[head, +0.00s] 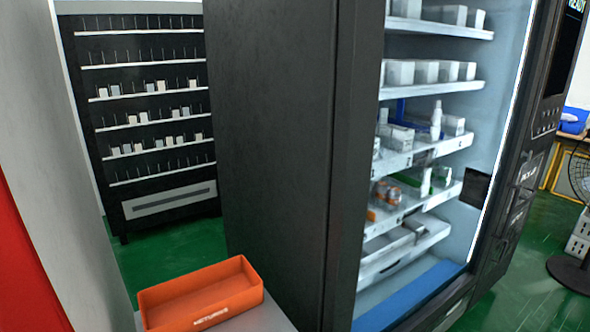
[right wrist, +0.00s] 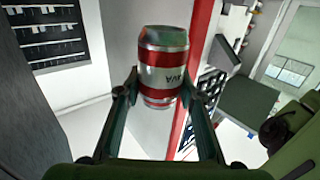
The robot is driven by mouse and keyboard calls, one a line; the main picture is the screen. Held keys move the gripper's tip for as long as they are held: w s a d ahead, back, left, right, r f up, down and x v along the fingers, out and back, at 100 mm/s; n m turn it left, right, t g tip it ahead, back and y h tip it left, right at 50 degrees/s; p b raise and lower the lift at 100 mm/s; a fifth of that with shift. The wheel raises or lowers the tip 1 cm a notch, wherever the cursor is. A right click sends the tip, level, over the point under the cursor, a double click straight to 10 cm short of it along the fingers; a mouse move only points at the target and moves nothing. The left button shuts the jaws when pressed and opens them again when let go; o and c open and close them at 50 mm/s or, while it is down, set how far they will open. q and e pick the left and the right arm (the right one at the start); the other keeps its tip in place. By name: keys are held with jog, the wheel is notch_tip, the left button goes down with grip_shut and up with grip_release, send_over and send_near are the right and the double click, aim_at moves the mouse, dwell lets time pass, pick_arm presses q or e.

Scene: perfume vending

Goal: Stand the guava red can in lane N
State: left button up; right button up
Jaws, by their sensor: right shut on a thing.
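A red and silver can (right wrist: 162,66), which looks like the guava red can, is held between the two fingers of my right gripper (right wrist: 160,86) in the right wrist view. The fingers press on its sides, and the can is clear of any shelf. The open-fronted vending machine (head: 285,150) stands at the centre right of the head view, with stocked white shelves. Small labels mark the shelf fronts (head: 390,164), but I cannot read which lane is N. Neither gripper shows in the head view, and my left gripper is not in any view.
An orange bin (head: 201,296) sits on a light surface at the bottom left. A dark rack (head: 140,105) with several shelves stands behind. A fan (head: 574,215) is at the far right. Green floor (head: 170,255) shows between the bin and the rack.

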jog(key=shift+w+r+m+t+h, duration=0.4)
jog(key=shift+w+r+m+t, duration=0.25)
jog(key=shift+t, duration=0.45)
jog(key=w+d+f+m+t+h, duration=0.2)
jog(key=d+m+t+h, duration=0.3)
jog(key=d+h, duration=0.3)
jog(key=w+d+f+m+t+h, duration=0.2)
jog(key=d+m+t+h, duration=0.3)
jog(key=d, duration=1.1)
jog(key=m+h, duration=0.3)
jog(key=shift+d+f+t, duration=0.15)
jog(key=shift+d+t, duration=0.15)
jog(key=shift+w, duration=0.1)
